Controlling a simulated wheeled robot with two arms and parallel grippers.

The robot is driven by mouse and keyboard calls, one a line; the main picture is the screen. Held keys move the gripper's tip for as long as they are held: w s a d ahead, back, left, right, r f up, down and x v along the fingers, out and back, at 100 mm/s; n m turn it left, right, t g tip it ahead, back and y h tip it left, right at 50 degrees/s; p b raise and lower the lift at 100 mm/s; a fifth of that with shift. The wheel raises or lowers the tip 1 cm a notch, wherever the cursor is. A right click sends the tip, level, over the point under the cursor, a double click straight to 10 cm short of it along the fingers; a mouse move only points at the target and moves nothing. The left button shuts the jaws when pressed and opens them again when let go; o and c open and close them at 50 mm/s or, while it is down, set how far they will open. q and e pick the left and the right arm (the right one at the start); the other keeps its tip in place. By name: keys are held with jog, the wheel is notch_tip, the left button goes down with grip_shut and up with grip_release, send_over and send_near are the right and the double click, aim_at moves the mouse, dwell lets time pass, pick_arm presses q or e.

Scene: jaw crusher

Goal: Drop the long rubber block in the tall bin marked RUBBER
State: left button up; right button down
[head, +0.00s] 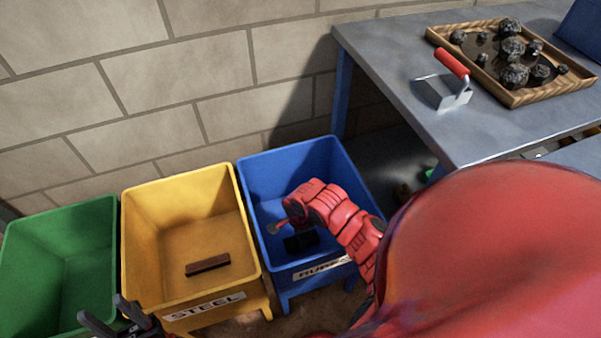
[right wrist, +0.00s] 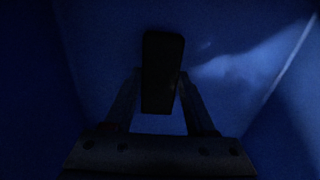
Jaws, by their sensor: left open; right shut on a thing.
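The tall blue bin (head: 258,185) has a white label, partly hidden by my right arm, that reads as the start of RUBBER. My right arm reaches over its rim, with the hand inside. In the right wrist view my right gripper (right wrist: 160,95) is shut on a long black block (right wrist: 162,65), with blue bin walls around it. In the head view a dark shape inside the bin is too dim to split into block and fingers. My left gripper (head: 100,308) is open and empty, in front of the green and yellow bins.
A yellow bin (head: 140,225) marked STEEL holds a brown bar (head: 208,265). A green bin (head: 20,250) stands at its left. A grey table (head: 400,60) at the right carries a wooden tray (head: 520,98) of dark rocks and a red-handled scoop (head: 445,90). A block wall stands behind.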

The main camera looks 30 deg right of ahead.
jog(key=shift+f, duration=0.5)
jog(key=shift+c, duration=1.1)
grip_release()
jog(key=shift+f, duration=0.1)
notch_tip(320, 180, up, 12)
jog(key=p, duration=0.4)
jog(key=shift+r, duration=0.2)
